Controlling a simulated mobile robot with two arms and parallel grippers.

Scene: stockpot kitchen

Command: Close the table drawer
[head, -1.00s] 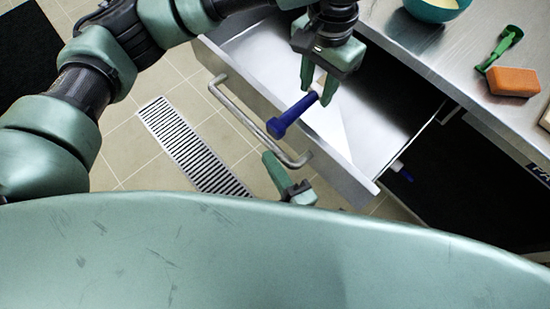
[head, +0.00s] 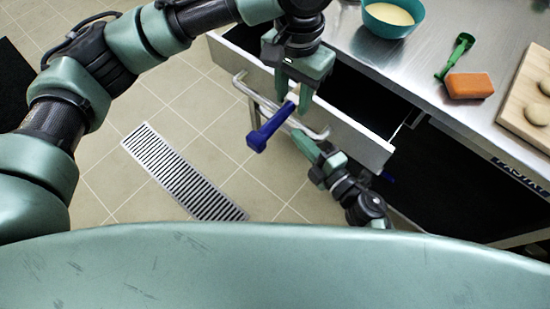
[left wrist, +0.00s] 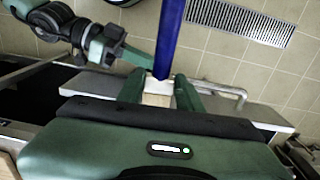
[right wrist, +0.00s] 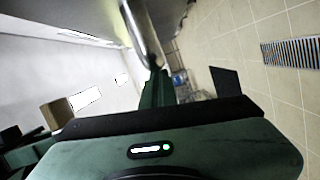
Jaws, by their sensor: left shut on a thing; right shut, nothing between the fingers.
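The table drawer (head: 352,142) is partly open under the metal worktop, its dark inside showing behind the front panel. Its bar handle (head: 242,84) also shows in the left wrist view (left wrist: 240,93) and the right wrist view (right wrist: 144,34). My left gripper (head: 292,98) is above the drawer front, shut on a blue-handled tool (head: 268,128) at its pale part; the handle sticks out past the drawer front. My right gripper (head: 303,138) is shut and empty, with its tips close by the right end of the handle. I cannot tell whether they touch.
On the worktop (head: 415,65) are a teal bowl (head: 392,16), a green tool (head: 456,56), an orange sponge (head: 469,86) and a wooden board (head: 528,100) with round pale items. A floor grate (head: 180,172) lies on the tiles. The floor before the drawer is clear.

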